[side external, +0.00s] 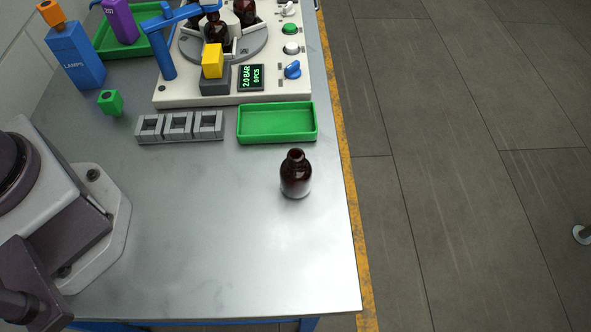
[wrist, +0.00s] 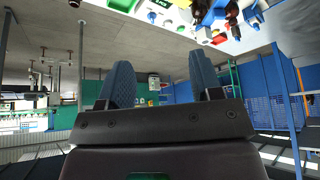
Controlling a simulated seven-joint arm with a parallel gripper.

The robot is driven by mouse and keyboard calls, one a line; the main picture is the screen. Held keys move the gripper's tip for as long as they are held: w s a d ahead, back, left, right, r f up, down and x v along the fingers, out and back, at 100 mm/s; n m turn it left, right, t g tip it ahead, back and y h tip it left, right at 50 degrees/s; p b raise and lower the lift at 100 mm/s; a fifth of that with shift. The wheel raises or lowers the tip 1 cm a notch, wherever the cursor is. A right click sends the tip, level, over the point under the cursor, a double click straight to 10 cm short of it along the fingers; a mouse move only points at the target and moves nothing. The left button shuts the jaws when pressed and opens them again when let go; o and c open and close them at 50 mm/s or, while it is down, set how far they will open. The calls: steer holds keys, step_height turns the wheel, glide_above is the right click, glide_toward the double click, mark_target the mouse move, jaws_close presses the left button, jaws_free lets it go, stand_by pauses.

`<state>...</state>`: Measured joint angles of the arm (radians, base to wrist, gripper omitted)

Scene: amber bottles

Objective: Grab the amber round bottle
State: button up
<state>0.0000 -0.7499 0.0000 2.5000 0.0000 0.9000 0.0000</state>
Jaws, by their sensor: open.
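The amber round bottle (side external: 296,178) stands upright on the bare metal table near its right edge, just in front of the green tray. It is dark brown with a short neck and an open-looking top. My gripper (wrist: 160,72) shows in the wrist view with two blue ridged fingers spread apart and nothing between them. The gripper is out of the side external view, so I cannot measure its distance to the bottle. I cannot pick out this bottle with certainty in the wrist view.
An empty green tray (side external: 276,137) and a grey three-slot holder (side external: 179,137) lie behind the bottle. A white machine (side external: 184,94) with other dark bottles (side external: 216,31) stands farther back. A green block (side external: 110,103) sits at left. The table's front middle is clear.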

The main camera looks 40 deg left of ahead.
mark_target(306, 163)
steer(key=w+d+f+m+h, duration=0.1)
steer(key=d+f, duration=0.4)
steer(key=f, duration=0.5)
steer(key=w+d+f+m+h, duration=0.1)
steer(key=w+d+f+m, duration=0.2)
steer(key=d+f, duration=0.3)
steer(key=w+d+f+m+g, duration=0.1)
steer(key=d+f, duration=0.4)
steer(key=f, duration=1)
steer(key=shift+w+d+f+m+h, duration=0.1)
steer(key=shift+w+d+m+h, duration=0.15)
steer(key=shift+w+m+h, duration=0.25)
steer(key=shift+d+f+m+t+h, duration=0.4)
steer(key=shift+d+f+t+h, duration=0.4)
steer(key=shift+d+f+t, duration=0.15)
steer(key=shift+w+d+r+t+h, duration=0.3)
steer(key=shift+w+d+t+h, duration=0.15)
steer(key=shift+t, duration=0.2)
step_height(306, 163, up, 6)
steer(key=w+d+t+h, duration=0.2)
steer(key=w+t+h, duration=0.1)
steer(key=t, duration=0.1)
steer(key=x, duration=0.7)
steer(key=shift+w+a, duration=0.1)
steer(key=shift+w, duration=0.15)
